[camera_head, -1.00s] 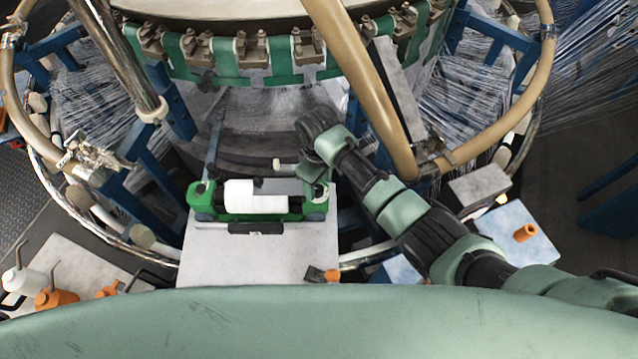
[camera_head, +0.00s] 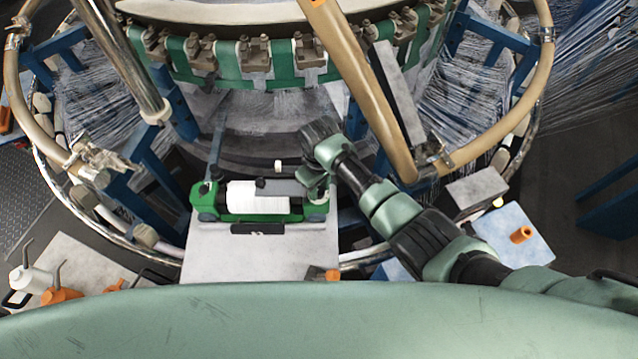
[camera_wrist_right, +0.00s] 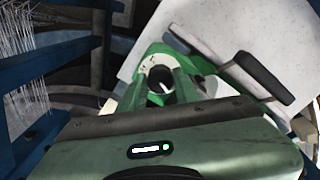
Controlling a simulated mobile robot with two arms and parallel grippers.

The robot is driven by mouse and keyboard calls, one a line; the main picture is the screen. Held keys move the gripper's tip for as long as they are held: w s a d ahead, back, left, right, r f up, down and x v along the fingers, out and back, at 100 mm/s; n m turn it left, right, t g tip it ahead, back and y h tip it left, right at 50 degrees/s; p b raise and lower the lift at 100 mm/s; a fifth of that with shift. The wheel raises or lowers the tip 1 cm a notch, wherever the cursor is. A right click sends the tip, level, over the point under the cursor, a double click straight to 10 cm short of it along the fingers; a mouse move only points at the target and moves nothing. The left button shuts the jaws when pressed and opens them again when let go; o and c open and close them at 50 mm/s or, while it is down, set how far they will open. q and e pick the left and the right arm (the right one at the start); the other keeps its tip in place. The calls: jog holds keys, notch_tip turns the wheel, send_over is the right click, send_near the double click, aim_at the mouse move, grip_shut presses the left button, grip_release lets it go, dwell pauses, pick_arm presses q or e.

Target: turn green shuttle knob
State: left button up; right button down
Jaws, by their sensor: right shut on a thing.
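The green shuttle (camera_head: 262,217) lies on a pale grey plate (camera_head: 225,262), with a white spool (camera_head: 243,196) in its middle. My right gripper (camera_head: 317,190) is at the shuttle's right end. Its fingers and wrist cover much of that end, so the knob is hidden in the head view. In the right wrist view my right gripper (camera_wrist_right: 162,88) is shut at the shuttle's green end (camera_wrist_right: 190,62), around a round, dark-centred knob (camera_wrist_right: 160,77). The exact finger contact is partly hidden. My left gripper is not in view.
The loom's tan ring pipe (camera_head: 365,90) passes close behind my right arm. Blue frame posts (camera_head: 160,180) and threads surround the plate. White and orange bottles (camera_head: 60,296) stand at lower left. An orange spool (camera_head: 521,234) lies on a light plate at right.

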aim_at(319, 190)
jog(key=c, duration=1.1)
grip_release()
jog(key=shift+o, duration=0.2)
jog(key=shift+r, duration=0.1)
notch_tip(319, 190, up, 8)
jog(key=shift+f+b, duration=0.2)
jog(key=shift+b, duration=0.25)
